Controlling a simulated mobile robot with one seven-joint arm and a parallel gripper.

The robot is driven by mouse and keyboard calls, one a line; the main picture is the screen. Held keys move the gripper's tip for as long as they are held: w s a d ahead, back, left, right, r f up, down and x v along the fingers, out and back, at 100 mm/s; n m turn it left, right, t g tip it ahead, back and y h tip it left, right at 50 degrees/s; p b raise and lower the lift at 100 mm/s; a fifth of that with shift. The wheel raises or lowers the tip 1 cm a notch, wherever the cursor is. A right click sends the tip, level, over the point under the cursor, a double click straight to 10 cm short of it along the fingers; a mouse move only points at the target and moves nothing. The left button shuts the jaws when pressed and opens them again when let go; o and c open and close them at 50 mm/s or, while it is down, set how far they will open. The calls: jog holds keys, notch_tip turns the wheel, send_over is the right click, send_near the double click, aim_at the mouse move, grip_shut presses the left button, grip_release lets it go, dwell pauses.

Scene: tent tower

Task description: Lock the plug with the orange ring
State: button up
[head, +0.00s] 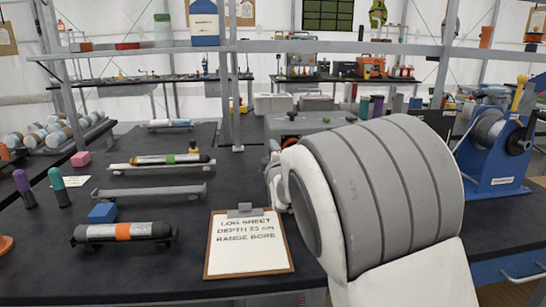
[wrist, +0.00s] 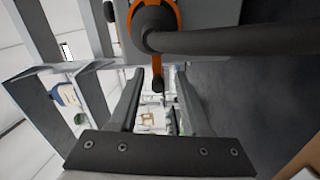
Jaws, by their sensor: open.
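In the wrist view an orange ring (wrist: 177,14) sits around a dark round plug (wrist: 152,22) on a grey housing (wrist: 205,68). A thick dark cable (wrist: 235,40) runs from the plug to the right. An orange lever (wrist: 157,66) with a dark tip hangs from the ring. My gripper (wrist: 159,82) is open, its two fingers on either side of the lever's dark end. I cannot tell whether either finger touches it. In the head view my arm hides most of this; a grey case (head: 310,124) shows just behind the arm.
A clipboard (head: 247,245) lies at the front of the dark bench. To its left, a black cylinder with an orange band (head: 123,231) and other cylinders rest on cradles. A blue winch (head: 495,150) stands at right. A shelf rail (head: 330,47) crosses above.

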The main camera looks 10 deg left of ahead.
jog(key=p+v, duration=0.3)
jog(key=v, duration=1.4)
jog(key=shift+s, duration=0.15)
jog(key=shift+d+r, duration=0.1)
jog(key=shift+d, duration=0.1)
jog(key=s+d+f+m+g+h, duration=0.2)
jog(key=s+d+m+g, duration=0.4)
jog(key=s+d+m, duration=0.5)
jog(key=s+d+f+m+g+h, duration=0.1)
jog(key=s+d+m+g+h, duration=0.3)
jog(key=s+d+m, duration=0.75)
notch_tip(320, 180, up, 19)
jog(key=s+a+n+g+y+p, duration=0.1)
jog(key=s+a+n+p, duration=0.1)
jog(key=p, duration=1.7)
jog(key=shift+s+n+p, duration=0.25)
jog(key=shift+n+p, duration=0.05)
jog(key=shift+n, duration=0.15)
